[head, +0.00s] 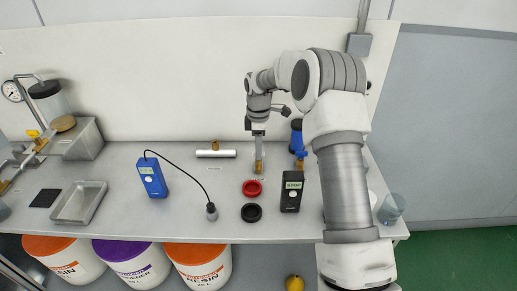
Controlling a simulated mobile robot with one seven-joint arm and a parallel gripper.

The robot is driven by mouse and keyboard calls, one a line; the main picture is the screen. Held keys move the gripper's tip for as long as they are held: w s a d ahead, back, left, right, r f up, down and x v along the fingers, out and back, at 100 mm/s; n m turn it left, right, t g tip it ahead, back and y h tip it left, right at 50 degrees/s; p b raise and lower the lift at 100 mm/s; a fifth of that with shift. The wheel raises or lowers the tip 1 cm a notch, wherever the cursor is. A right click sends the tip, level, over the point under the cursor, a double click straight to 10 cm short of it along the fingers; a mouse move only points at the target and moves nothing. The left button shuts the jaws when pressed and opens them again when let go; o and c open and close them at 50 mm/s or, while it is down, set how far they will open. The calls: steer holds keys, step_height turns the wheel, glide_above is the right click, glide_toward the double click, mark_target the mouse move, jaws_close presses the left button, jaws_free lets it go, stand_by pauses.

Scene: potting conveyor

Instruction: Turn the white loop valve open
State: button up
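No part here is clearly readable as the white loop valve. A white horizontal tube (215,154) with a brass fitting on top lies at the back of the bench. A small brass piece (259,167) stands to its right, directly below my gripper (258,145). My gripper points down at the back middle of the bench; its fingers are too small to tell whether they are apart or touch the brass piece. A yellow-handled fitting (37,138) is at the far left.
Red ring (251,188), black ring (251,212), black meter (291,192) and blue meter (152,177) with a cabled probe (211,211) lie in front. A metal tray (79,202) is left, a clear beaker (392,208) right. Buckets (198,266) stand below. The bench between tray and blue meter is narrow.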

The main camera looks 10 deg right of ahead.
jaws_close()
steer(key=shift+m, duration=0.3)
steer(key=m+p, duration=0.1)
steer(key=m, duration=0.1)
steer(key=shift+r+m, duration=0.1)
steer(key=shift+m, duration=0.3)
steer(key=m+p, duration=0.1)
steer(key=m, duration=0.2)
steer(key=shift+m, duration=0.3)
steer(key=m+p, duration=0.1)
steer(key=m, duration=0.9)
steer(key=shift+m+p, duration=0.3)
steer(key=shift+m, duration=0.1)
